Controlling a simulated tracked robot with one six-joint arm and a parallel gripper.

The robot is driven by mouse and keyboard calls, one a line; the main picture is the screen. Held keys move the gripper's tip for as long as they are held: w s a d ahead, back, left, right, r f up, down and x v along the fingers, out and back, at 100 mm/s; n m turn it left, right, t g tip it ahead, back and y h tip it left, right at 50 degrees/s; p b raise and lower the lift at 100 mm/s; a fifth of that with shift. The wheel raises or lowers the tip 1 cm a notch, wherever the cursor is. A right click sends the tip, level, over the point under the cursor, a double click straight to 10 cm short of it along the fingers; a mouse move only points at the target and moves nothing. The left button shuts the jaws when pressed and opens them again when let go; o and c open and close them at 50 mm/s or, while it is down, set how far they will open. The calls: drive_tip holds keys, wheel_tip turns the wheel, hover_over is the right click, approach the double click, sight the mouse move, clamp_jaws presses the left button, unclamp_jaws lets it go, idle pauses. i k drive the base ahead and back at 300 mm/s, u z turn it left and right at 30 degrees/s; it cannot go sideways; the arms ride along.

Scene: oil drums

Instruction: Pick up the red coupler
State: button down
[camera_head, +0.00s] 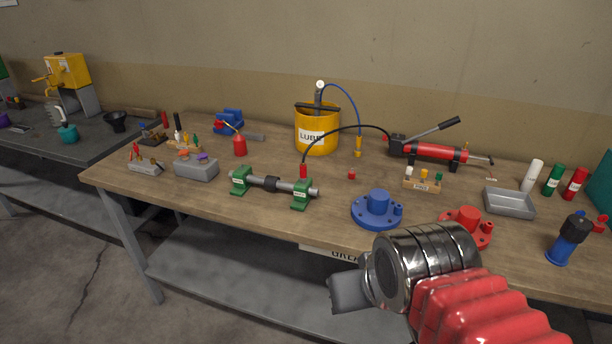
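A small red coupler (303,171) hangs at the end of a black hose that arches over from a red hand pump (434,152). It is upright just behind the green-ended shaft stand; I cannot tell whether it touches the bench. My arm comes in from the lower right, in front of the bench edge. My gripper (349,291) shows only as a grey block at the end of the metal wrist, well below and in front of the coupler. Its fingers cannot be told apart, and nothing held shows.
The wooden bench (215,215) also carries a yellow lube bucket (317,131), a shaft stand (272,185), a blue flange (376,212), a red flange (470,226) and a grey tray (509,203). A small red piece (351,174) lies right of the coupler.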

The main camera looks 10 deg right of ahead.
sight(303, 166)
drive_tip(key=i, duration=1)
